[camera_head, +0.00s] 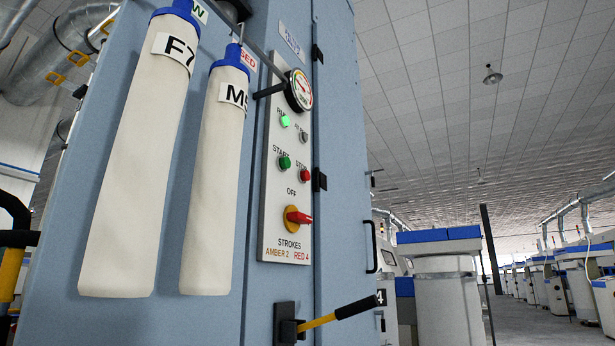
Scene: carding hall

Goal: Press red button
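The red button (305,176) is a small round button on a pale control panel (270,235) on the blue machine cabinet. The label above it seems to read STOP. A green button (285,163) labelled START sits just left of it. Below them is a red rotary handle (298,216) on a yellow disc, with OFF above it. Higher up, a green lamp (285,121) is lit and a dark lamp (302,136) is beside it. Nothing covers the red button. My gripper is not in view.
Two long white bags (140,170) (213,185) hang left of the panel. A gauge (300,90) sits above it, with a dark rod beside it. A yellow lever with a black grip (340,312) sticks out below. White machines (448,300) stand at right.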

